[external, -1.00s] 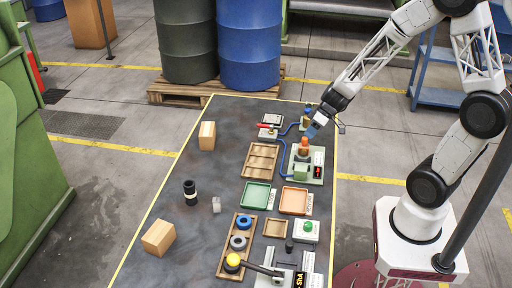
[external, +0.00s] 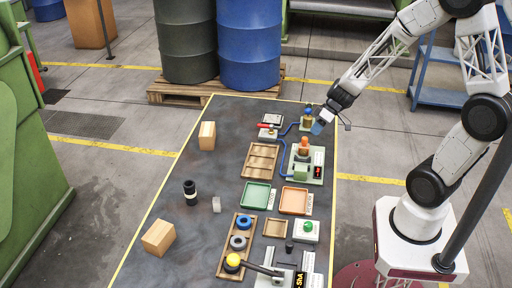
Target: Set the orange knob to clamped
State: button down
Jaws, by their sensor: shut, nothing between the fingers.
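The orange knob (external: 303,144) stands upright on a grey-green fixture (external: 318,172) near the right edge of the table. The writing near the knob is too small to read.
A red-handled device (external: 267,128) and a yellow-and-blue fitting (external: 307,115) with a blue hose stand close by at the table's far end. A wooden tray (external: 247,160) lies left of the fixture.

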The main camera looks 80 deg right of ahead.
jog(key=s+d, duration=0.6)
jog(key=s, duration=0.2)
dwell(0.5)
dwell(0.7)
jog(key=w+a+r+g, duration=0.2)
jog(key=w+a+r, duration=0.15)
jog(key=a, duration=0.35)
jog(key=w+a+r+g, duration=0.1)
jog(key=w+a+r, duration=0.25)
jog(key=a, duration=0.25)
jog(key=s+a+r+h, duration=0.2)
jog(key=s+a+r, duration=0.4)
jog(key=a+r, duration=0.2)
jog(key=s+a+r+n+h, duration=0.1)
jog(key=s+a+r+h, duration=0.1)
jog(key=s+a+r, duration=0.4)
jog(key=shift+s+a+r+n+h, duration=0.3)
jog(key=shift+a+r, duration=0.85)
jog(key=shift+a, duration=0.55)
